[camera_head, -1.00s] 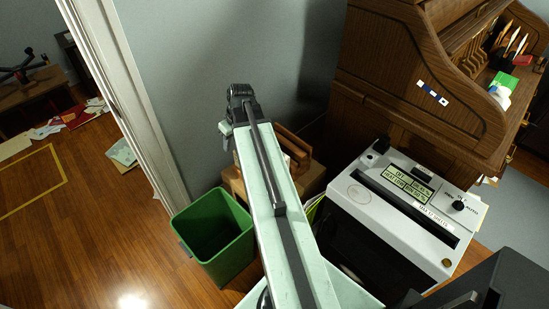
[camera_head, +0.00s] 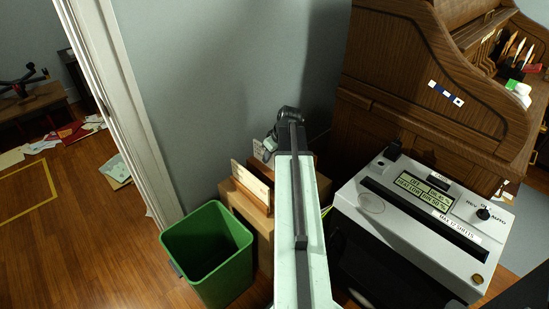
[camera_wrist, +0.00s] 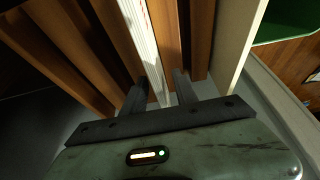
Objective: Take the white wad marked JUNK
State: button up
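A white wad of sheets (camera_wrist: 148,45) stands on edge between wooden dividers in the wrist view. I cannot read a JUNK mark on it. My gripper (camera_wrist: 160,95) is open, with one dark finger on each side of the wad's near end. I cannot tell whether either finger touches it. In the head view, my arm reaches to a wooden sorter (camera_head: 263,221) against the wall and hides much of it. The wad cannot be made out there.
Wooden dividers (camera_wrist: 88,50) stand close beside the fingers, with a pale end panel (camera_wrist: 240,40) to the right. A green bin (camera_head: 208,252) stands left of the sorter. A white-topped shredder (camera_head: 420,215) and a wooden desk (camera_head: 430,100) stand to the right.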

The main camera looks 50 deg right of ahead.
jog(key=shift+x, duration=0.75)
grip_shut()
jog(key=shift+r, duration=0.1)
jog(key=shift+r+p, duration=0.85)
jog(key=shift+r, duration=0.05)
jog(key=shift+r, duration=0.1)
